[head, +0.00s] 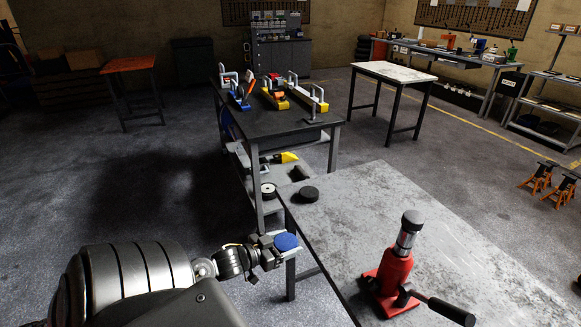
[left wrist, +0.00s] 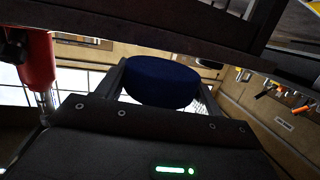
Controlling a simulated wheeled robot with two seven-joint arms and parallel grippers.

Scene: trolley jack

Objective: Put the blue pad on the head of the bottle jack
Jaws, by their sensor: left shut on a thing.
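The blue pad (head: 286,242) is a round disc held in my left gripper (head: 276,246), which is shut on it just off the left edge of the grey table. In the left wrist view the blue pad (left wrist: 162,82) sits between the two fingers (left wrist: 162,90). The red bottle jack (head: 394,270) stands upright on the table, to the right of the gripper and apart from it. Its dark head (head: 412,220) is on top and bare. Part of the red jack (left wrist: 38,60) shows at the left of the wrist view. My right gripper is not in view.
A black round pad (head: 308,194) lies near the far left corner of the grey table (head: 450,240). The jack's black handle (head: 450,311) sticks out to the lower right. A dark workbench (head: 265,122) with clamps stands behind. The table between gripper and jack is clear.

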